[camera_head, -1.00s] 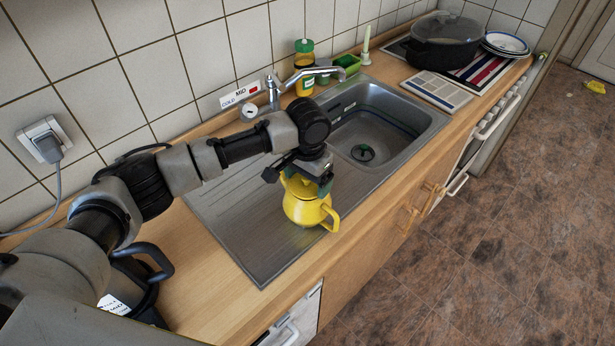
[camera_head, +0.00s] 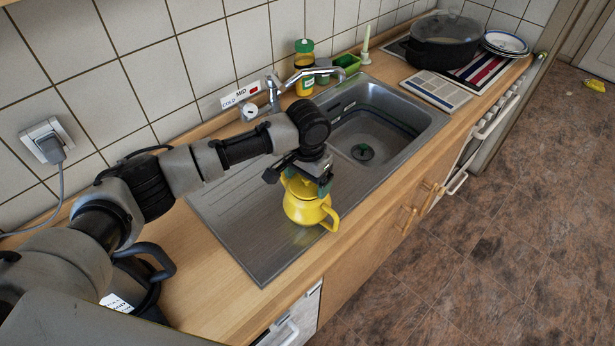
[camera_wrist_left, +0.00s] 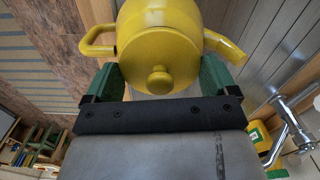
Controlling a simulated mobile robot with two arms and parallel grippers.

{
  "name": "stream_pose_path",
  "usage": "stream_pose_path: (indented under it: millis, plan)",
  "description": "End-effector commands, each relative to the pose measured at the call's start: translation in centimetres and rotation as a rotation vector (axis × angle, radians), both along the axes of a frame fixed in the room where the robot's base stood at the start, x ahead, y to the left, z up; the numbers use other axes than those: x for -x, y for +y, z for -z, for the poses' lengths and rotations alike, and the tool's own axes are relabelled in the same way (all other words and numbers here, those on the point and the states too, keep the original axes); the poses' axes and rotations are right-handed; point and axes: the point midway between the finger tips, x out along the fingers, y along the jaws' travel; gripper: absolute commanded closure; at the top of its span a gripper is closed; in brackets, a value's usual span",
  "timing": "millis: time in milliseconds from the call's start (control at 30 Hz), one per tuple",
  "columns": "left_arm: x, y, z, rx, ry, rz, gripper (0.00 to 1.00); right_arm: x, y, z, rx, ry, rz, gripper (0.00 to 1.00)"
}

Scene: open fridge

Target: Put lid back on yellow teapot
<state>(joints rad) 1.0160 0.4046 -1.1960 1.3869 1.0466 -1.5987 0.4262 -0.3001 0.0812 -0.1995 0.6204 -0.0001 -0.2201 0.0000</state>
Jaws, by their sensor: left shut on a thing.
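The yellow teapot (camera_head: 308,211) stands upright on the steel drainboard, left of the sink bowl. Its spout and handle stick out on opposite sides in the left wrist view (camera_wrist_left: 160,20). The yellow lid (camera_wrist_left: 158,55) with its round knob (camera_wrist_left: 158,80) is at the top of the teapot, over the opening. I cannot tell whether it is fully seated. My left gripper (camera_head: 304,184) points down over the teapot, its green fingers on both sides of the lid, shut on it. It also shows in the left wrist view (camera_wrist_left: 160,82). My right gripper is not in view.
The faucet (camera_head: 300,82) and a yellow jar with a green cap (camera_head: 305,68) stand behind the sink (camera_head: 395,112). A black pot (camera_head: 445,42) and plates (camera_head: 505,43) are at the far end. A dark kettle (camera_head: 140,275) stands near my left arm. The drainboard around the teapot is clear.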

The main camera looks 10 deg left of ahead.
Motion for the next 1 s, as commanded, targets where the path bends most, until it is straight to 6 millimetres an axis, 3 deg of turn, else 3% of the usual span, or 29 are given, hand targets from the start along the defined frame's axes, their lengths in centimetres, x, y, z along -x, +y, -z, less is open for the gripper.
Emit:
stream_pose_path:
  millis: [1000]
  plan:
    - [0.03,-0.03,0.32,0.000,0.001,0.000,0.36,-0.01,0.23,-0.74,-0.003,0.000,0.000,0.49]
